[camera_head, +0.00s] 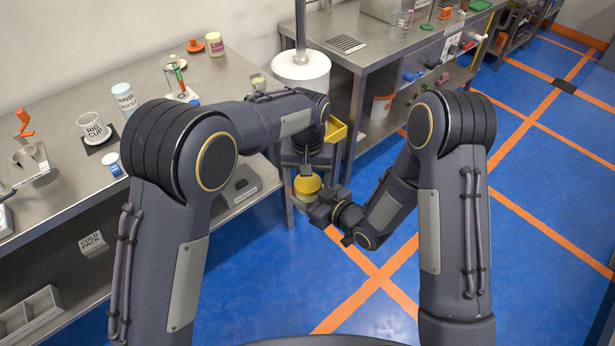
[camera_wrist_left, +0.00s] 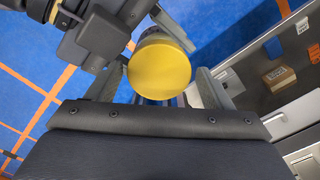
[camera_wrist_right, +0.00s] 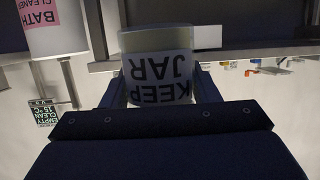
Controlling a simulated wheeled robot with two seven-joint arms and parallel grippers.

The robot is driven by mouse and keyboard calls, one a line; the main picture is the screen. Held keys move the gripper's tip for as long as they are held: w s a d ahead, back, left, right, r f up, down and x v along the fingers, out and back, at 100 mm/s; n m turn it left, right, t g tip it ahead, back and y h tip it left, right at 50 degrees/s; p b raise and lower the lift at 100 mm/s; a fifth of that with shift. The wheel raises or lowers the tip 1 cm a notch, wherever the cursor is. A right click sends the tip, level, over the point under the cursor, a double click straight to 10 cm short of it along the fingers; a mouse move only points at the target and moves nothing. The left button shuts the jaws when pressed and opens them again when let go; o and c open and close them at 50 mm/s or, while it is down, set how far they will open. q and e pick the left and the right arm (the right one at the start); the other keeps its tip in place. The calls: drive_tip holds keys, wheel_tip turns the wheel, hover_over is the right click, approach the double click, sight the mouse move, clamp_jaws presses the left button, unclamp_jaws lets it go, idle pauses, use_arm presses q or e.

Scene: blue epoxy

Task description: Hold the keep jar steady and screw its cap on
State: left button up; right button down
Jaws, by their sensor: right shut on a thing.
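The keep jar (camera_wrist_right: 158,80) shows its label upside down in the right wrist view, between the fingers of my right gripper (camera_wrist_right: 152,92), which is shut on its body. In the head view the right gripper (camera_head: 318,207) comes in from the right side. The yellow round cap (camera_wrist_left: 159,72) sits on top of the jar, and it also shows in the head view (camera_head: 307,185). Whether it is threaded on cannot be told. My left gripper (camera_wrist_left: 161,88) points down over the cap, with its open fingers on either side and gaps visible. Its arm partly hides the jar from the head camera.
A steel bench (camera_head: 236,75) with a rig cup (camera_head: 94,128) and rinse bottle (camera_head: 124,97) stands at left. Another steel bench (camera_head: 365,62) stands behind. A yellow bin (camera_head: 336,130) and white container (camera_head: 302,70) are close behind my left gripper.

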use_arm(q)
drive_tip(key=shift+o, duration=0.7)
drive_tip(key=shift+r, duration=0.35)
wheel_tip(320, 180, up, 11)
drive_tip(key=shift+r, duration=0.15)
drive_tip(key=shift+a, duration=0.15)
